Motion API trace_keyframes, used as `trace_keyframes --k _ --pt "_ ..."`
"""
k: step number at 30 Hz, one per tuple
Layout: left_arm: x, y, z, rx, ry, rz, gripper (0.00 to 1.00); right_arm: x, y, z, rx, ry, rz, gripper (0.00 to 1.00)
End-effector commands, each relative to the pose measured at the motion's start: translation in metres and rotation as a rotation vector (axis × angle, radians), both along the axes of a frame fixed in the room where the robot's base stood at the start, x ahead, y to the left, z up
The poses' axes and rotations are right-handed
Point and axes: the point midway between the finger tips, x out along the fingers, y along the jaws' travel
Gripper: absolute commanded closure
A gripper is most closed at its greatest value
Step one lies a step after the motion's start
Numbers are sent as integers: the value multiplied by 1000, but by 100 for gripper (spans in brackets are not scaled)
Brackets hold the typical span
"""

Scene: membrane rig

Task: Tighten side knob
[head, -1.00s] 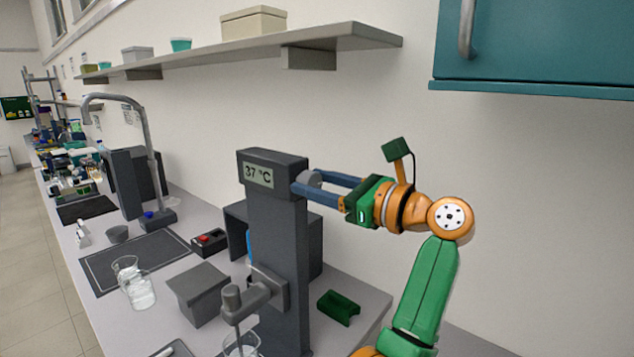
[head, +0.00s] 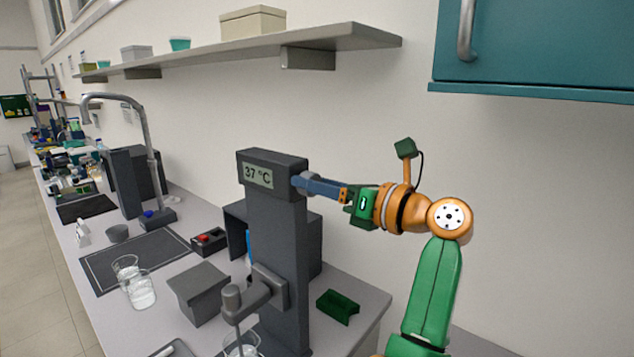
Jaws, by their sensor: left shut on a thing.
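The dark grey rig column (head: 275,230) stands on the bench, with a display (head: 258,175) reading 37 °C on its head. My left gripper (head: 299,183) reaches to the right side of that head from the right of the picture. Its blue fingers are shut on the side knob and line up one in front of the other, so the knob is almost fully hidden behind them. The fingertips are at the side face of the head. My right gripper is out of view.
A grey clamp arm (head: 262,297) juts from the column above a glass beaker (head: 243,347). A grey box (head: 198,290), a red-and-black switch box (head: 208,241) and a green block (head: 338,307) lie around it. A shelf (head: 350,37) and teal cabinet (head: 540,45) hang above.

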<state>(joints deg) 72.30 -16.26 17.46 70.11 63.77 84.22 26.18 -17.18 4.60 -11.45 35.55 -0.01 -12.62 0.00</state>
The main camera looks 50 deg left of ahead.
Motion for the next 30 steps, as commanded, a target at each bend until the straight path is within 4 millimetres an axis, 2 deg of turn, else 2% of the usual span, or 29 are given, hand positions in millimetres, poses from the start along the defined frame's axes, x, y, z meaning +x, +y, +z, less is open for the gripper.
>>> trace_keyframes --k 21,30 --pt "2 0 2 -72 669 -1 100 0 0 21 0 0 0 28" --pt "3 0 0 -96 903 1 100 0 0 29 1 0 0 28"
